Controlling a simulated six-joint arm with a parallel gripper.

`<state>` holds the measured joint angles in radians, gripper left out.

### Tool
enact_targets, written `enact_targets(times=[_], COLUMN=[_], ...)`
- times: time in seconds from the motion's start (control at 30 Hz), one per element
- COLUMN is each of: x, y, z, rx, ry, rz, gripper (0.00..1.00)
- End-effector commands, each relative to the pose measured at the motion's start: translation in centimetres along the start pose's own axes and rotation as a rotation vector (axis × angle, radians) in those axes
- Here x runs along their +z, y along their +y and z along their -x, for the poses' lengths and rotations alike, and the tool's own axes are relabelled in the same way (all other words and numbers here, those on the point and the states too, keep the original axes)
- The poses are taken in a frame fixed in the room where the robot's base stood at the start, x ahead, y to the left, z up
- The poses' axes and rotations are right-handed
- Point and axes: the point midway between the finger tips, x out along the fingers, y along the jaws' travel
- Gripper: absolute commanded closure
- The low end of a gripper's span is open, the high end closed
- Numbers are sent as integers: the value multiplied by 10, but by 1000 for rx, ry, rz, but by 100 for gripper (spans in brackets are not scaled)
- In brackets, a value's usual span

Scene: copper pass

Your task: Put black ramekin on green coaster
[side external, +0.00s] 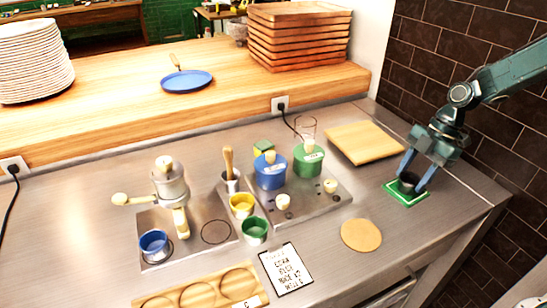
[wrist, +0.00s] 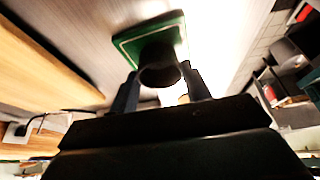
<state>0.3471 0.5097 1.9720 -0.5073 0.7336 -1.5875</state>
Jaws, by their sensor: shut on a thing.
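The black ramekin (side external: 408,179) is between the two fingers of my gripper (side external: 412,181), at the right end of the steel counter. My gripper is shut on it. The green coaster (side external: 408,197), a square with a pale border line, lies directly under the ramekin. In the wrist view the dark ramekin (wrist: 160,72) sits between the fingertips (wrist: 163,84), in front of the green coaster (wrist: 126,40). I cannot tell whether the ramekin's base touches the coaster or is slightly above it.
A wooden board (side external: 364,143) lies left of the coaster, and a round tan coaster (side external: 361,235) lies nearer the front. Blue (side external: 270,171) and green (side external: 308,158) canisters stand mid-counter. The counter's right edge is close to the green coaster.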

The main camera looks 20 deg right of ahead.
Motion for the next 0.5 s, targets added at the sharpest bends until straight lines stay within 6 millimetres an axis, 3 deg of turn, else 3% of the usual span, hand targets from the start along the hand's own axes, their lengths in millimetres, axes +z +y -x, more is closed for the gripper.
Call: enact_targets(times=[0.03, 0.13, 0.5], x=[0, 0, 0], y=[0, 0, 0], z=[-1, -1, 1], rx=[0, 0, 1], ry=[0, 0, 0], rz=[0, 0, 0], gripper=[51, 31, 31])
